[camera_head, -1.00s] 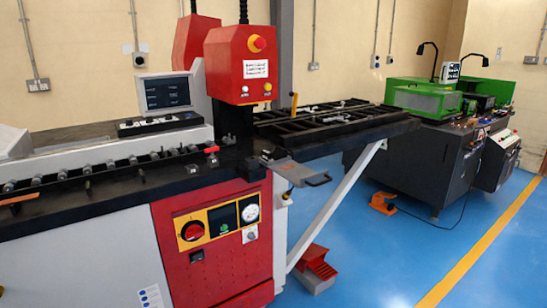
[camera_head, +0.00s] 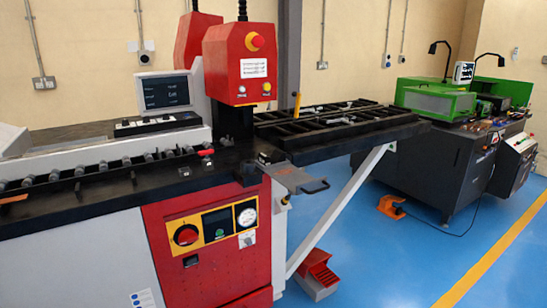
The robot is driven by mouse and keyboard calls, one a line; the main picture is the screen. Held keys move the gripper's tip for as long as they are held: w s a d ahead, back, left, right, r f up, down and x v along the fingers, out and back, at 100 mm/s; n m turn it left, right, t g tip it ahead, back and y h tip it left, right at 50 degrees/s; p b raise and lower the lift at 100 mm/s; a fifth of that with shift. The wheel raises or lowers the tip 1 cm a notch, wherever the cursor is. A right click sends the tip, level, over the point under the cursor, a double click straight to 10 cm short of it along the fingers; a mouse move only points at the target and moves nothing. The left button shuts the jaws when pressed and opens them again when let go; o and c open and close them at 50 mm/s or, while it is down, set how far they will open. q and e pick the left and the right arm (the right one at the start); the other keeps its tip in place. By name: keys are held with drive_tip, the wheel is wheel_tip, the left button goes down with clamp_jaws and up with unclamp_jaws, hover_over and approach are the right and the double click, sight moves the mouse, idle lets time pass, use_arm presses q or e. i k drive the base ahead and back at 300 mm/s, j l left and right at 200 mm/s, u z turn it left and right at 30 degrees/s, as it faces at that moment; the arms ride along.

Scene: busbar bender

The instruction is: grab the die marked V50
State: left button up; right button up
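I cannot make out a die marked V50 in the head view; no marking of that kind is legible. The red and white busbar bender (camera_head: 205,240) stands in front of me, with a red press head (camera_head: 238,65) over its dark worktop (camera_head: 95,200). A row of small grey cylindrical parts (camera_head: 80,170) runs along the worktop's left side. A small red-topped piece (camera_head: 206,153) lies near the press head. Neither of my grippers is in view.
A black roller table (camera_head: 340,125) juts out to the right on a white diagonal brace (camera_head: 335,215). A red pedal (camera_head: 318,272) and an orange pedal (camera_head: 391,206) sit on the blue floor (camera_head: 400,265). A green and black machine (camera_head: 430,155) stands behind right. Floor at the front right is clear.

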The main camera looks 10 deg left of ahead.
sight(278, 156)
drive_tip(key=i+l+u, duration=0.1)
drive_tip(key=i+l, duration=0.15)
drive_tip(key=i+l+u, duration=0.1)
drive_tip(key=l, duration=0.3)
drive_tip(key=i+l+u, duration=0.1)
drive_tip(key=i+l, duration=0.2)
drive_tip(key=i+l+u, duration=0.15)
drive_tip(key=l, duration=0.3)
drive_tip(key=i+l+u, duration=0.1)
drive_tip(key=l, duration=0.3)
drive_tip(key=i+l+u, duration=0.1)
drive_tip(key=i+l, duration=0.2)
drive_tip(key=l, duration=0.1)
